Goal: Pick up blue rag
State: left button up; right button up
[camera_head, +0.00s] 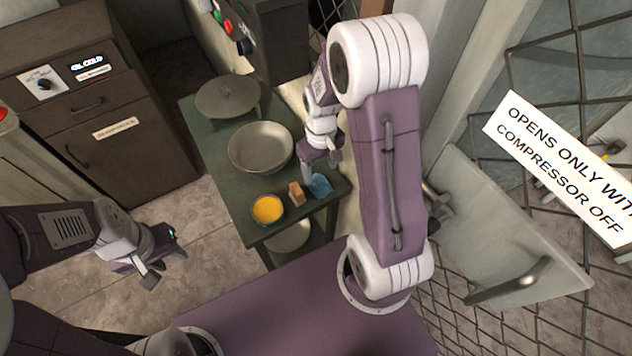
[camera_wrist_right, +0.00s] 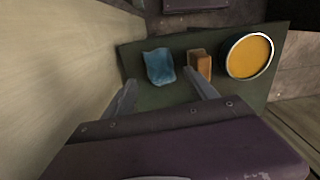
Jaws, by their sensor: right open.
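The blue rag (camera_head: 320,186) lies crumpled on the dark green table (camera_head: 222,186), near its front right corner. In the right wrist view the rag (camera_wrist_right: 159,67) sits ahead of the fingers, and the gap between them faces it. My right gripper (camera_head: 322,170) is above the table just behind the rag; in the wrist view it is open and empty (camera_wrist_right: 163,92). My left gripper (camera_head: 160,266) hangs over the floor at the left, away from the table; whether its jaws are apart is hard to make out.
A large metal bowl (camera_head: 261,148) and a round grey disc (camera_head: 227,97) stand further back. A pale wall (camera_wrist_right: 62,65) is close beside the right gripper.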

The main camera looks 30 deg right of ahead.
aim_at(319, 181)
jog(key=f, duration=0.1)
jog(key=w+f, duration=0.1)
jog(key=shift+d+f, duration=0.25)
jog(key=shift+f, duration=0.1)
jog(key=f, duration=0.4)
jog(key=shift+s+a+f, duration=0.2)
jog(key=shift+a+f, duration=0.05)
jog(key=shift+f, duration=0.05)
jog(key=shift+w+f, duration=0.15)
jog(key=c, duration=1.4)
notch_tip(319, 181, up, 10)
jog(key=shift+r+p, duration=0.1)
jog(key=shift+p, duration=0.3)
jog(key=shift+c, duration=0.2)
